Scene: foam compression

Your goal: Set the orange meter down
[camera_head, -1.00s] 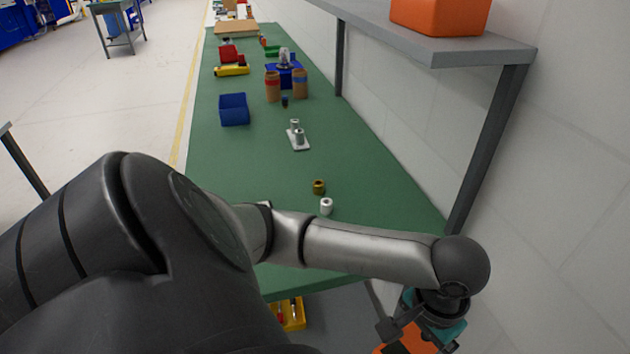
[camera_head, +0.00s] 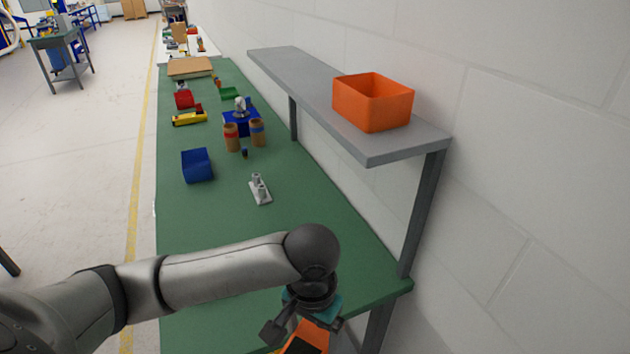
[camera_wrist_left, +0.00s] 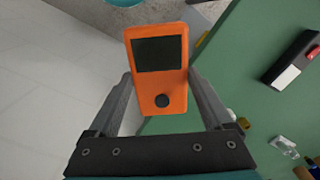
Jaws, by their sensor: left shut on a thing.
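The orange meter (camera_head: 314,331) is at the bottom of the head view, partly cut off by the frame. In the left wrist view the meter (camera_wrist_left: 176,96) shows its dark screen and a round dark knob facing the camera. My left gripper (camera_wrist_left: 160,88) is shut on the meter, with one finger along each side. In the head view the left gripper (camera_head: 298,327) is near the front right corner of the green table (camera_head: 195,230). The wrist view shows the table edge behind the meter, with floor to the left. My right gripper is not in view.
A grey shelf (camera_head: 300,75) with an orange bin (camera_head: 372,103) stands along the wall on the right. A metal bracket with two posts (camera_head: 260,190), a blue bin (camera_head: 197,166) and two brown cylinders (camera_head: 232,138) are farther back. The table's left middle is clear.

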